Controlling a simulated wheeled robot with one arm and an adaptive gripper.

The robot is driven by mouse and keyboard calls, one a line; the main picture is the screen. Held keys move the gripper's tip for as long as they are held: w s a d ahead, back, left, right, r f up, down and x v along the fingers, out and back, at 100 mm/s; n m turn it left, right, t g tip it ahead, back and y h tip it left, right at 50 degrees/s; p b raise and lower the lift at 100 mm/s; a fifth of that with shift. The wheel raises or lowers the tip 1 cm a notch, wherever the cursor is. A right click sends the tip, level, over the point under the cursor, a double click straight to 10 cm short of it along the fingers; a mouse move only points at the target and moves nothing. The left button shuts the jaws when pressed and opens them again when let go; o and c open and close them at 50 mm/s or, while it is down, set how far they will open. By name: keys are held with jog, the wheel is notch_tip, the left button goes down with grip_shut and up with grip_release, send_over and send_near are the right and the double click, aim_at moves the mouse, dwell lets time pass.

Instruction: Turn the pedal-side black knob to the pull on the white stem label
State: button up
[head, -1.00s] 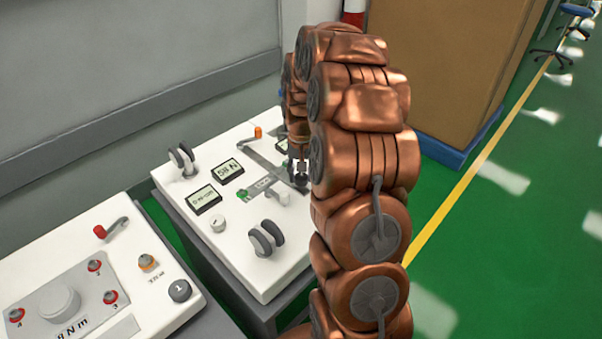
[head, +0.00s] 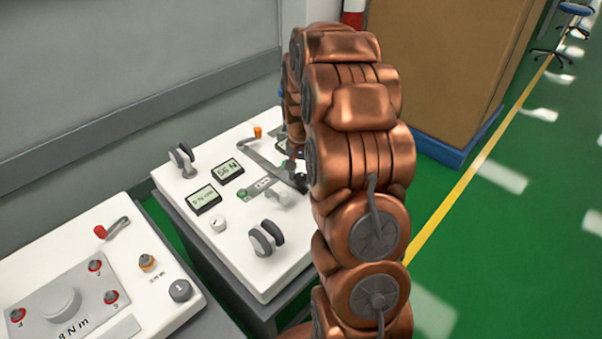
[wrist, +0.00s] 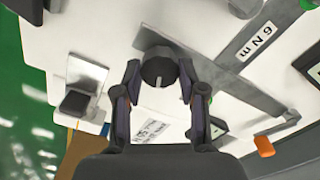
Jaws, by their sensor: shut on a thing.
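A round black knob (wrist: 158,68) with a short pale mark on its lower face is in the upper middle of the wrist view, next to a grey pedal with a black pad (wrist: 78,98). My gripper (wrist: 160,70) has a finger on each side of the knob and is shut on it. A white label with dark print (wrist: 152,127) lies on the panel just below the knob; its words are too small to read. In the head view my arm hides the knob and most of my gripper.
A grey bar with a "6 Nm" label (wrist: 262,38) runs across the white panel beside the knob. An orange knob (wrist: 264,146) stands at the lower right. The head view shows a second white panel (head: 125,235) at left and open green floor at right.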

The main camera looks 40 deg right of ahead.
aim_at(301, 176)
jog(key=o, duration=1.1)
jog(key=shift+o, duration=0.2)
jog(key=shift+r, duration=0.15)
notch_tip(301, 176, up, 12)
jog(key=shift+a, duration=0.1)
jog(key=s+a+n+g, duration=0.1)
jog(key=s+a+n, duration=0.4)
jog(key=s+a, duration=0.85)
jog(key=s+a+n+g, duration=0.2)
jog(key=s+a+n, duration=0.3)
jog(key=s+a, duration=0.8)
jog(key=s+d+r+p, duration=0.1)
jog(key=s+r+p, duration=0.1)
jog(key=r+p, duration=0.9)
jog(key=s+d+r+t+p, duration=0.1)
jog(key=s+r+p, duration=0.1)
jog(key=r+p, duration=0.8)
jog(key=shift+d+r+p, duration=0.35)
jog(key=shift+d+p, duration=0.05)
jog(key=shift+p, duration=0.05)
